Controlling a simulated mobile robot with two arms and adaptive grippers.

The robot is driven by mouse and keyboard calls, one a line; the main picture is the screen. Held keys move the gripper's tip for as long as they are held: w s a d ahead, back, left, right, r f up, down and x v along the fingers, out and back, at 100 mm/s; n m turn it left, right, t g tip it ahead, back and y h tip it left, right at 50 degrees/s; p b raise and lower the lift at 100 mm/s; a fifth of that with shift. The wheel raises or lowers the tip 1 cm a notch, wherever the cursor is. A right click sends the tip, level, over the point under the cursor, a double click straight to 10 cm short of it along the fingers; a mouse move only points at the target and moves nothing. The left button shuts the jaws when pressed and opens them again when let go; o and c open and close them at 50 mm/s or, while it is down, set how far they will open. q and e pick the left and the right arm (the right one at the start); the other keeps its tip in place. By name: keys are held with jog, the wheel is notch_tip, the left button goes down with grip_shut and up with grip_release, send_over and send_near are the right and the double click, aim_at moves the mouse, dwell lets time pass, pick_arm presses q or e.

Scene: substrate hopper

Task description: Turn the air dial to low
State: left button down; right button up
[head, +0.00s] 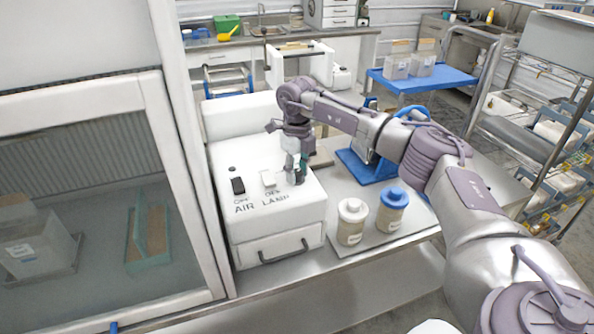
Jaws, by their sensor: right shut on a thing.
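The air dial (238,186) is a black knob on the sloped top of a white control box (285,222), above the printed words OFF and AIR. My right gripper (296,178) points down at the right part of this top, to the right of the air dial and apart from it. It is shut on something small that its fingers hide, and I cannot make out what. My left gripper is not in view.
A white lamp switch (268,179) sits between the air dial and my right gripper. Two jars, one white-lidded (351,222) and one blue-lidded (391,211), stand right of the box. A glass-fronted cabinet (80,190) is at the left. A blue stand (365,167) is behind the jars.

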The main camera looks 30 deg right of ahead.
jog(key=shift+n, duration=0.3)
jog(key=n+b, duration=0.1)
jog(key=n, duration=0.3)
jog(key=shift+n, duration=0.3)
jog(key=n+b, duration=0.1)
jog(key=n, duration=1.1)
jog(key=shift+n+b, duration=0.3)
jog(key=shift+b, duration=0.1)
jog(key=n, duration=0.5)
jog(key=shift+n, duration=0.7)
jog(key=o, duration=1.2)
jog(key=shift+c, duration=0.2)
